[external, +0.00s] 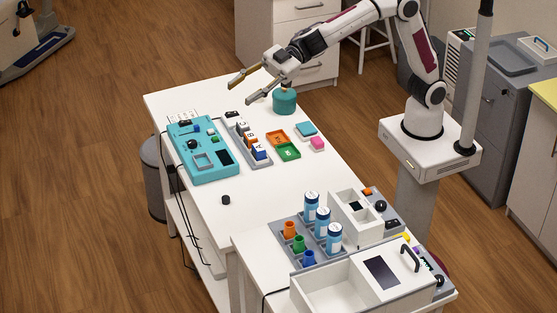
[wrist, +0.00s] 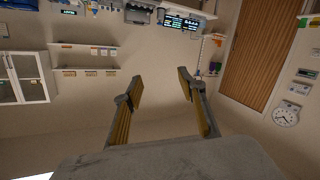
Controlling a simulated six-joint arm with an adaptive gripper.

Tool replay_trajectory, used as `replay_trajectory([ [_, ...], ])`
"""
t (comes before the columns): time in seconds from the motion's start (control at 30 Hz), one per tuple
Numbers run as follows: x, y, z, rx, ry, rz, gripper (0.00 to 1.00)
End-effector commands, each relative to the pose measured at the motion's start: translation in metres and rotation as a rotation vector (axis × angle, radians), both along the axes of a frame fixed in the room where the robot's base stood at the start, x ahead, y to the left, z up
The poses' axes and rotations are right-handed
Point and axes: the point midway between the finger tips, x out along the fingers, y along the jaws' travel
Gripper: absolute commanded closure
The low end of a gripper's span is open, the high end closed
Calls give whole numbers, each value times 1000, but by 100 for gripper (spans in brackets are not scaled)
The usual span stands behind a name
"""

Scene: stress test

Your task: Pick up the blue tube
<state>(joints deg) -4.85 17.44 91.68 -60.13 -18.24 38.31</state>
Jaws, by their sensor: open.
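A small blue tube (external: 308,258) stands in the front of a grey rack on the near table, in the external view. A green tube (external: 299,243) and an orange tube (external: 290,229) stand in line behind it. My gripper (external: 241,92) is open and empty, high above the far end of the long white table, well away from the tubes. In the wrist view its two fingers (wrist: 160,78) are spread with nothing between them. That view faces a wall and shows no tube.
Several white bottles with blue labels (external: 322,222) stand right beside the tubes. A white open box (external: 330,290) is in front of them. A teal console (external: 204,150) and a teal jar (external: 284,101) are on the long table (external: 270,190). Its middle is mostly clear.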

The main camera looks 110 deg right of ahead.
Motion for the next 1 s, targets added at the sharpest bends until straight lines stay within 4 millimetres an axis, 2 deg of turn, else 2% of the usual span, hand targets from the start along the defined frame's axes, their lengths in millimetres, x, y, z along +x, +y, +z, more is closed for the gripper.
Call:
replay_trajectory([
  [0.2,25,45,-24,1,-16,152,60],
  [0.5,40,104,-72,4,-1,373,60],
  [0.73,38,144,-120,4,43,544,60],
  [1.0,22,182,-186,3,129,746,60],
])
